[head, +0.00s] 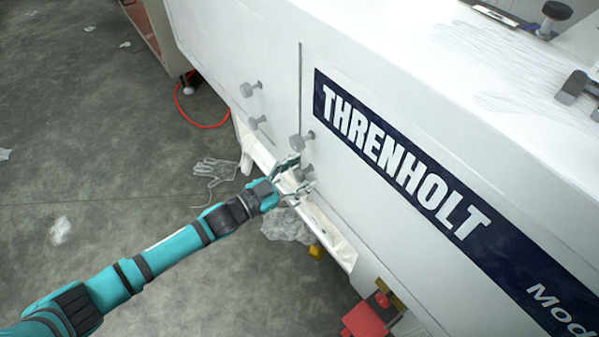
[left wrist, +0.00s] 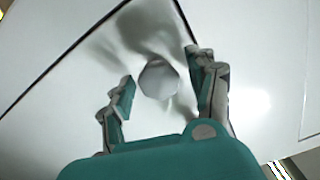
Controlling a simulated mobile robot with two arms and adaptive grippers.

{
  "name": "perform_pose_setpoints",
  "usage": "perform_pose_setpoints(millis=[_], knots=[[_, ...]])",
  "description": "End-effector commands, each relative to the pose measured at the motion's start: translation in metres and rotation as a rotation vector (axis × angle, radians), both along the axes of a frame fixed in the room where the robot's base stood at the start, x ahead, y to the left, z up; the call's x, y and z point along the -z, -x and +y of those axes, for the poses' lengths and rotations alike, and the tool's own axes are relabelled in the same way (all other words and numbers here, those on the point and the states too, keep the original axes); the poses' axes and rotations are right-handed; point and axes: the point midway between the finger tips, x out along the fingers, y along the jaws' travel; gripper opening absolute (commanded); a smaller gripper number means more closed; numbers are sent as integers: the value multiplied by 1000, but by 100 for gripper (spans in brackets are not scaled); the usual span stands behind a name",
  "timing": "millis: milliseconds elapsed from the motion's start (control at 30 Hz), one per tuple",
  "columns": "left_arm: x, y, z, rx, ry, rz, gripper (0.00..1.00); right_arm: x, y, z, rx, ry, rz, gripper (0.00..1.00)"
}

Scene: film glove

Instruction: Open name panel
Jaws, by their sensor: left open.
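The name panel (head: 350,55) is a white machine front with a dark blue THRENHOLT plate (head: 405,170). It looks flush with the white surface left of a thin vertical seam. Two grey knobs sit just right of the seam's lower end, an upper knob (head: 302,141) and a lower knob (head: 305,173). My left gripper (head: 303,172) is open at the lower knob. In the left wrist view a rounded grey knob (left wrist: 158,79) lies between its two spread fingers, with gaps on both sides. My right gripper is not in view.
Two more grey knobs, one higher (head: 250,89) and one lower (head: 257,122), stick out left of the seam. A white ledge (head: 325,230) runs below the panel. A clear glove (head: 215,170), plastic scraps and a red cable (head: 205,124) lie on the grey floor. A red object (head: 366,322) stands below.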

Motion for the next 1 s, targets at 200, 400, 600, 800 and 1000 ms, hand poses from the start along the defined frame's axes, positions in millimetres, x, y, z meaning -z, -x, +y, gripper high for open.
perform_pose_setpoints(millis=[200,400,600,800,1000], knots=[[0,0,0,0,0,0,58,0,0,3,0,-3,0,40],[0,0,0,0,0,0,32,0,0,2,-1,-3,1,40],[0,0,0,0,0,0,6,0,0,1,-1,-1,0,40],[0,0,0,-1,0,0,0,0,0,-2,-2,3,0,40],[0,0,0,0,1,1,0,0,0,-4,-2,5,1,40]])
